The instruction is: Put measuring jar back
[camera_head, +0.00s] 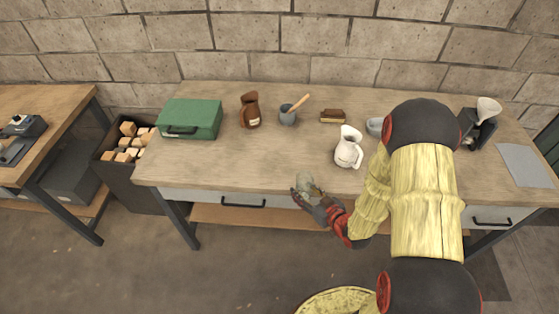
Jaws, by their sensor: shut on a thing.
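My gripper (309,195) is at the front edge of the workbench (215,172), left of the white pitcher. It is shut on a small, pale, see-through thing that looks like the measuring jar (306,181). The jar shows just above the fingers, against the bench top; its lower part is hidden by the gripper. I cannot tell how high it is above the bench.
A white pitcher (348,148) stands right of my gripper. Behind are a brush (332,116), a grey pot (288,116) with a wooden handle, a brown jug (250,110) and a green case (190,119). A bowl (374,126) is partly behind my arm. The front left bench top is clear.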

